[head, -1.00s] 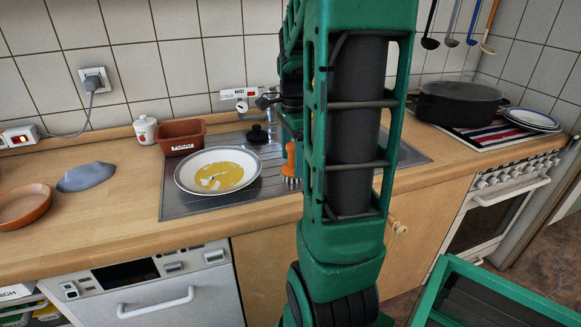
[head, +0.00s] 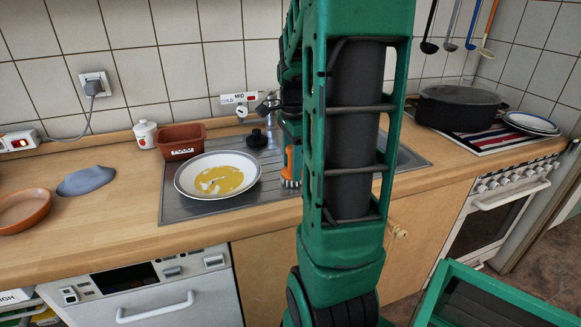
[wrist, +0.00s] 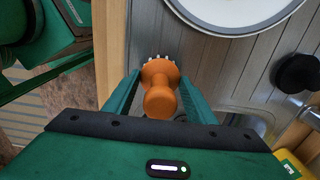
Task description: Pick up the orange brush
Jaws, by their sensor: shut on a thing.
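The orange brush (wrist: 158,98) stands upright between the two green fingers of my gripper (wrist: 160,84) in the wrist view. The fingers are shut on it, and its round knob faces the camera. Pale bristles show at its far edge. My arm hides part of the gripper there. I cannot tell whether the bristles touch the metal below.
A white plate (head: 190,185) with yellow contents lies left of the brush. A brown tub (head: 183,141), a white jar (head: 145,134) and a black knob-like thing (head: 256,139) stand behind it. A black pot (head: 455,106) is at the right.

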